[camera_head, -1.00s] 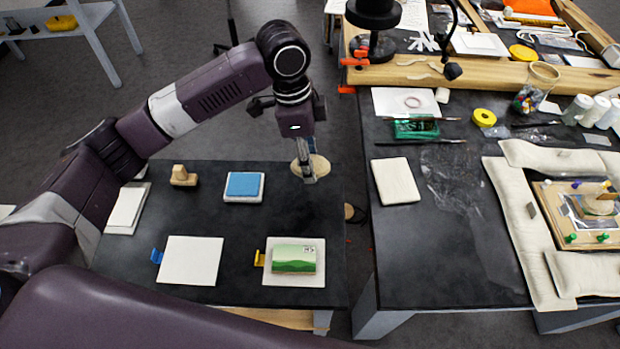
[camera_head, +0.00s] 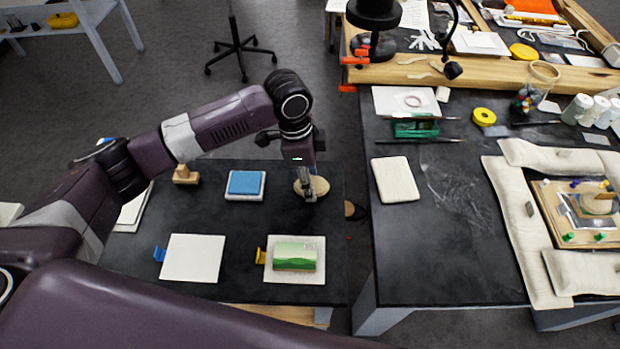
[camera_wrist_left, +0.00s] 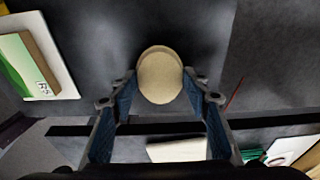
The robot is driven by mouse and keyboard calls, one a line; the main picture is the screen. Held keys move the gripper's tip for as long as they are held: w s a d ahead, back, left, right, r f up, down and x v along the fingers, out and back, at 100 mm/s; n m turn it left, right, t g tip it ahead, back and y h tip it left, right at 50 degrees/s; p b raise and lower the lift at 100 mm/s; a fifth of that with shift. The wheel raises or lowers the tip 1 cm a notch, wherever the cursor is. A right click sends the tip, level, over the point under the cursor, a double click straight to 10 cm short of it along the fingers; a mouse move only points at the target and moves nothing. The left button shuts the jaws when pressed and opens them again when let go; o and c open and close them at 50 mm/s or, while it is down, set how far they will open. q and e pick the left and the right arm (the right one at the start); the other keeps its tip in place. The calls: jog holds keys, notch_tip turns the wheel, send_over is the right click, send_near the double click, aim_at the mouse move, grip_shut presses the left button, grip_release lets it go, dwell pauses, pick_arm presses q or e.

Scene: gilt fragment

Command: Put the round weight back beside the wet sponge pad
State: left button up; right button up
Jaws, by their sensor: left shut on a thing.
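The round weight (camera_head: 318,186) is a cream disc at the right edge of the black side table. My left gripper (camera_head: 309,196) is shut on it. In the left wrist view the weight (camera_wrist_left: 160,76) sits between the tips of the two blue-padded fingers (camera_wrist_left: 160,84). I cannot tell if its underside touches the table. The wet sponge pad (camera_head: 245,183) is blue, in a white tray, to the left of the weight with a gap of black tabletop between. My right gripper is not in view.
In front are a blank white board (camera_head: 192,258) with a blue clip and another white board (camera_head: 312,272) bearing a green card (camera_head: 295,256). A wooden stamp (camera_head: 185,174) stands left of the sponge. A gap separates the side table from the larger bench (camera_head: 420,260).

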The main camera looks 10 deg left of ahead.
pick_arm(q)
jog(key=o, duration=1.2)
jog(key=shift+c, duration=0.2)
jog(key=shift+o, duration=1.4)
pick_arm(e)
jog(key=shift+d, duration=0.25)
pick_arm(q)
notch_tip(320, 180, up, 12)
jog(key=a+b, duration=0.1)
jog(key=b, duration=0.1)
jog(key=shift+s+a, duration=0.2)
jog(key=shift+a, duration=0.15)
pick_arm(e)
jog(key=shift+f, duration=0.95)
pick_arm(q)
jog(key=shift+r, duration=0.15)
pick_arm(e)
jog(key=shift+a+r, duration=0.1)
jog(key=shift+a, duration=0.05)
